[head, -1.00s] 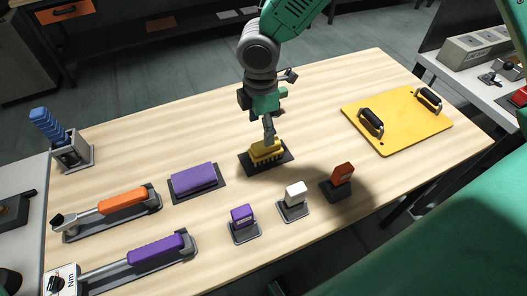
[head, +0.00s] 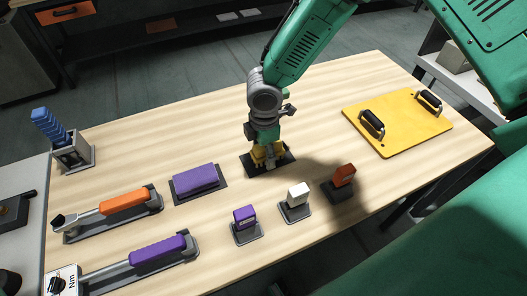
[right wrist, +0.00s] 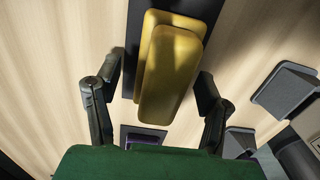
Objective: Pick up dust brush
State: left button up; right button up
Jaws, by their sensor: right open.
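The dust brush, a yellow block-shaped brush (head: 258,157), lies on a dark pad (head: 249,168) near the middle of the wooden table. My right gripper (head: 267,150) is over it, pointing down, and hides much of it in the head view. In the right wrist view the yellow brush (right wrist: 172,70) lies between the two spread fingers of my right gripper (right wrist: 155,88). Gaps show between the fingers and the brush's sides, so the gripper is open and empty. My left gripper is not in view.
A purple block (head: 196,180) on a pad lies left of the brush. Small purple (head: 244,217), white (head: 298,194) and red-brown (head: 343,175) blocks stand in front. Orange-handled (head: 125,200) and purple-handled (head: 158,249) tools lie left. A yellow board (head: 398,125) with black handles lies right.

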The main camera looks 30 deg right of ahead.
jog(key=shift+d, duration=0.35)
jog(key=c, duration=1.2)
jog(key=shift+d+f, duration=0.15)
jog(key=shift+d, duration=0.35)
jog(key=shift+c, duration=0.5)
jog(key=shift+a+r, duration=0.1)
jog(key=shift+r, duration=0.35)
jog(key=r, duration=0.8)
jog(key=shift+a, duration=0.3)
jog(key=shift+d+r, duration=0.15)
jog(key=shift+r, duration=0.45)
jog(key=shift+o, duration=1)
